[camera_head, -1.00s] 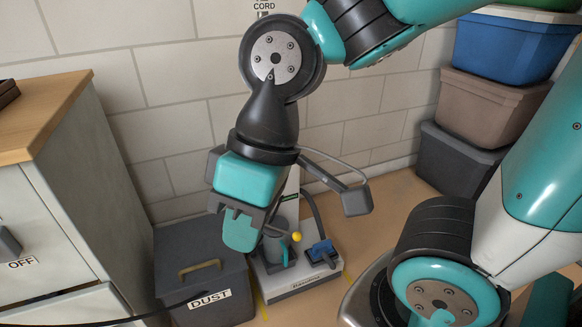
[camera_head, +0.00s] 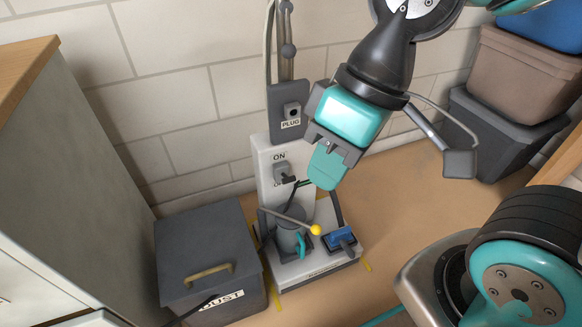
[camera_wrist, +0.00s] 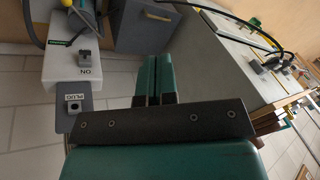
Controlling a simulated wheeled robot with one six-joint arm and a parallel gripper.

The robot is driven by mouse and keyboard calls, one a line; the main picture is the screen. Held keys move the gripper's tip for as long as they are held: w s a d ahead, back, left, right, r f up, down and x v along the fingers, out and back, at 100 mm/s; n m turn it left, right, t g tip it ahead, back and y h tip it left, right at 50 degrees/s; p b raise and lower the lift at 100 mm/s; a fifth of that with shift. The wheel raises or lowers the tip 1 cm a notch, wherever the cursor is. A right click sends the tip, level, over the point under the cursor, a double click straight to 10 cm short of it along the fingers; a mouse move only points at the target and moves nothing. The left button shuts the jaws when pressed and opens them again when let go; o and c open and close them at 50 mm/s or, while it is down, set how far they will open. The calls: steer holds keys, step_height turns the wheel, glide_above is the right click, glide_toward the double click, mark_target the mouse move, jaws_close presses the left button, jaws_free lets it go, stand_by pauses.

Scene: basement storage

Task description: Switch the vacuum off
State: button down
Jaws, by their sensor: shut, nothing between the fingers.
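The vacuum stand (camera_head: 268,205) is a white upright panel on a low base by the wall, holding a grey canister (camera_head: 288,238). Its panel carries a grey switch (camera_head: 284,173) just below the word ON; the label under the switch is mostly hidden. The switch also shows in the wrist view (camera_wrist: 84,57), left of my fingers. My gripper (camera_head: 324,178) is shut and empty, tips pointing down, to the right of the switch in the head view. The shut fingers also show in the wrist view (camera_wrist: 154,80). I see no contact with the switch.
A grey box marked PLUG (camera_head: 291,108) sits above the panel. A yellow-knobbed lever (camera_head: 316,230) sticks out by the canister. A dark dust bin (camera_head: 205,250) stands left, beside a cabinet (camera_head: 60,170). Stacked bins (camera_head: 510,120) stand right. Floor (camera_head: 400,210) is clear between.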

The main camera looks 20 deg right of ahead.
steer(key=w+d+f+m+t+h+p, duration=0.1)
steer(key=w+f+m, duration=0.1)
steer(key=w, duration=0.5)
steer(key=w+d+f+m+h+p, duration=0.1)
steer(key=w+m+p, duration=0.1)
steer(key=w, duration=0.4)
steer(key=m+t+h+p, duration=0.1)
steer(key=m+h+p, duration=0.1)
steer(key=m, duration=0.1)
glide_above(290, 178)
step_height(290, 178, down, 8)
steer(key=shift+s+f, duration=0.2)
steer(key=shift+s, duration=0.1)
steer(key=f+b, duration=0.2)
steer(key=f, duration=0.2)
steer(key=f+b, duration=0.2)
steer(key=f, duration=0.2)
steer(key=w+f+b, duration=0.1)
steer(key=f+b, duration=0.1)
steer(key=f, duration=0.2)
steer(key=shift+w+f, duration=0.1)
steer(key=shift+f, duration=0.05)
steer(key=shift+s+f+b, duration=0.25)
steer(key=shift+f+b, duration=0.2)
steer(key=shift+f, duration=0.3)
